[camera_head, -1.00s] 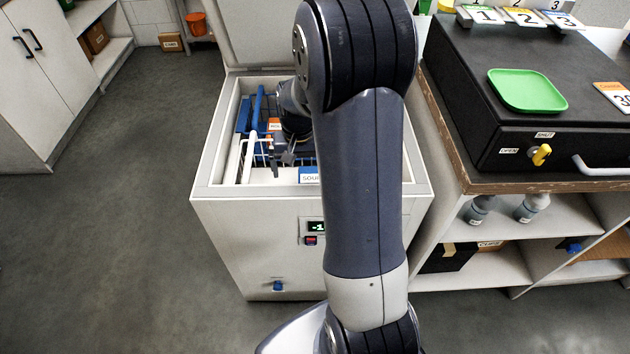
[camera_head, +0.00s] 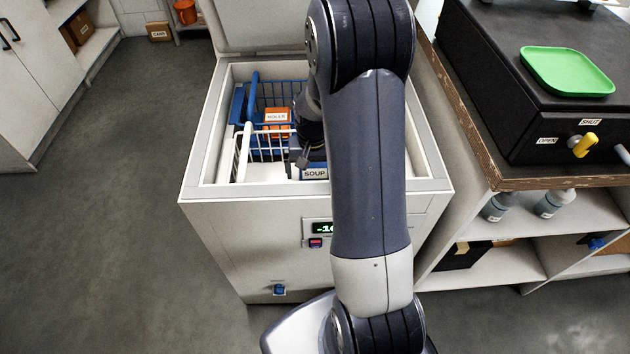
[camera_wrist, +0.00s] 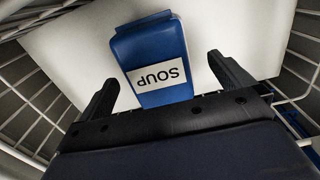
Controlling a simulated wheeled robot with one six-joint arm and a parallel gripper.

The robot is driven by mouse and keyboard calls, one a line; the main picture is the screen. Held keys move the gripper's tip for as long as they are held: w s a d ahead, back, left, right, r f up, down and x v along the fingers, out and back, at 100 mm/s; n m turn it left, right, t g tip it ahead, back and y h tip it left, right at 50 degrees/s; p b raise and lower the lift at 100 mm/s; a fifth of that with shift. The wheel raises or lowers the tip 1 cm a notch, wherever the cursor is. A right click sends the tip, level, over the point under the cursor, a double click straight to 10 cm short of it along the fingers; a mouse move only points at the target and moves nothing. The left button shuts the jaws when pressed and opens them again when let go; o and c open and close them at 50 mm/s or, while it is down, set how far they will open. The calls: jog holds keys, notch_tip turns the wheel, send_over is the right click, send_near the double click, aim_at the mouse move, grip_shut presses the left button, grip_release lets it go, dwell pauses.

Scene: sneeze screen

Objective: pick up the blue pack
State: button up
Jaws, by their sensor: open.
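The blue pack (camera_wrist: 155,45) has a white SOUP label and sits on the white floor inside the freezer, seen in the wrist view. In the head view its SOUP label (camera_head: 314,174) shows near the front wall of the chest, mostly hidden by my arm. My gripper (camera_wrist: 168,82) is open in the wrist view, with one finger on each side of the pack and a gap to each. The pack lies between the fingers and extends beyond them. In the head view my gripper (camera_head: 304,160) is partly hidden behind my arm.
The open chest freezer (camera_head: 197,165) has tall side walls around my gripper. A blue wire basket (camera_head: 262,92) inside holds an orange box (camera_head: 277,122); a white wire basket (camera_head: 241,155) is nearer. A black case (camera_head: 490,60) with a green tray (camera_head: 567,70) stands right.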

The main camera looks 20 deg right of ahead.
aim_at(315, 174)
jog(key=f, duration=0.4)
jog(key=shift+w+d+f, duration=0.2)
jog(key=shift+d+f, duration=0.2)
jog(key=shift+c, duration=0.6)
jog(key=c, duration=1.2)
